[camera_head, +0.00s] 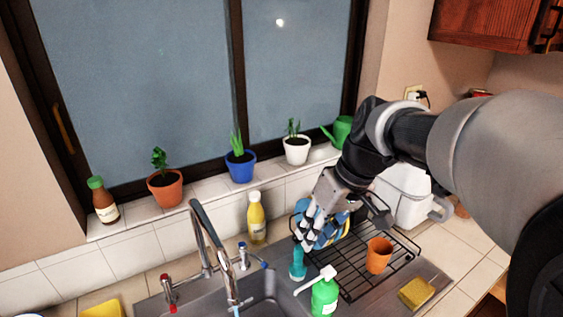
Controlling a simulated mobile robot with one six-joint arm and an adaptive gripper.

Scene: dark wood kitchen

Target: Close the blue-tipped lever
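The blue-tipped lever (263,265) is on the right-hand tap valve, right of the faucet (212,245), low in the head view. Its blue tip points right and slightly toward the front. My gripper (304,238) is above and to the right of the lever, apart from it, in front of the dish rack. Its fingers point down and to the left. Nothing is clearly held, and I cannot tell how far the fingers are apart. A pale blue streak at the spout's end may be water.
A red-tipped lever (171,296) stands left of the faucet. Near my gripper are a yellow bottle (256,220), a teal bottle (298,265), a green pump bottle (324,298) and the dish rack (350,290) with an orange cup (378,256). Potted plants line the sill.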

